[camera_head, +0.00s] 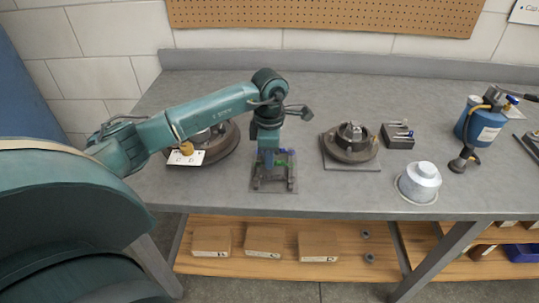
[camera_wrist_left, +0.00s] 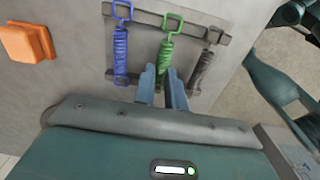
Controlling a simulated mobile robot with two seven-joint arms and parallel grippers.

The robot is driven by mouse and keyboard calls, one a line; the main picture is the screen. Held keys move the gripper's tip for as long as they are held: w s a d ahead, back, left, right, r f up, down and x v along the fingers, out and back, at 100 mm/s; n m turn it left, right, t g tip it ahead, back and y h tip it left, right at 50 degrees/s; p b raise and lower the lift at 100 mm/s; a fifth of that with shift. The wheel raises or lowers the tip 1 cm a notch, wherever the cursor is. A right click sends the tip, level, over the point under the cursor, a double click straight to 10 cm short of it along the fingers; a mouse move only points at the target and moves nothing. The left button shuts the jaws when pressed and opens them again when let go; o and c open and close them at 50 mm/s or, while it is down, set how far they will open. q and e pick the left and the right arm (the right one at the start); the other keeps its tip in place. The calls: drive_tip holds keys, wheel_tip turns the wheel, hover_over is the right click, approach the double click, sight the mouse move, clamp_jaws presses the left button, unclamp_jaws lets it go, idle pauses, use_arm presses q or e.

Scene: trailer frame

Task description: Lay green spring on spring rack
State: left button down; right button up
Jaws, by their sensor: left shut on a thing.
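The green spring (camera_wrist_left: 165,46) stands between the fingers of my left gripper (camera_wrist_left: 163,84), which is shut on it. In the left wrist view the spring's upper loop lies over the far bar of the dark spring rack (camera_wrist_left: 190,28). Its lower end is hidden by the fingers, so I cannot tell if it touches the near bar. A blue spring (camera_wrist_left: 121,45) lies across the rack to the left and a dark grey spring (camera_wrist_left: 205,62) to the right. In the head view my left gripper (camera_head: 268,153) is over the rack (camera_head: 274,184). My right gripper is not in view.
An orange block (camera_wrist_left: 27,42) shows in the left wrist view.

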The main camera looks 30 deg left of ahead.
use_arm(q)
drive_tip(key=c, duration=1.4)
unclamp_jaws()
drive_tip(key=c, duration=0.3)
drive_tip(key=shift+r+p, duration=2.35)
drive_tip(key=shift+r, duration=1.25)
